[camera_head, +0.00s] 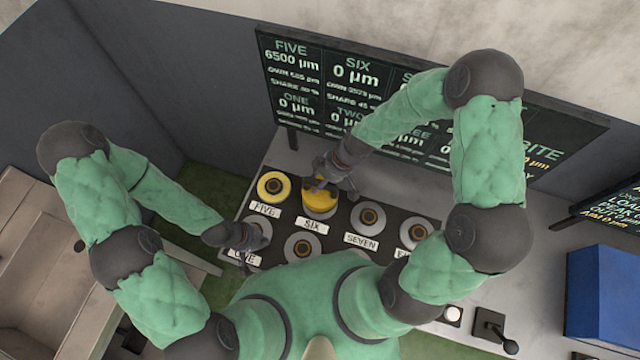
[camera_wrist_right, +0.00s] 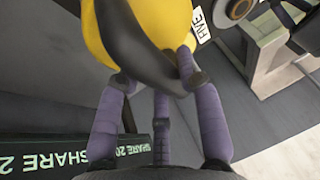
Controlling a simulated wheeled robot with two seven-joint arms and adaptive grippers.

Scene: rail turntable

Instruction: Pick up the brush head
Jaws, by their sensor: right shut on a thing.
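A yellow round piece (camera_head: 320,203), which I take to be the brush head, is at the SIX position. My right gripper (camera_head: 322,182) is shut on it from above. In the right wrist view the yellow piece (camera_wrist_right: 108,32) fills the top, with a dark curved part (camera_wrist_right: 150,68) across it, and the fingers of my right gripper (camera_wrist_right: 155,80) close around that part. I cannot tell whether the piece is clear of its seat. My left gripper (camera_head: 240,235) is by the ONE position; its fingers are too unclear to read.
A dark panel (camera_head: 285,248) holds several round seats with labels. Another yellow disc (camera_head: 273,186) sits at FIVE, left of the held piece. A display board (camera_head: 330,85) stands close behind. A blue box (camera_head: 605,295) and a lever (camera_head: 492,325) are at the right.

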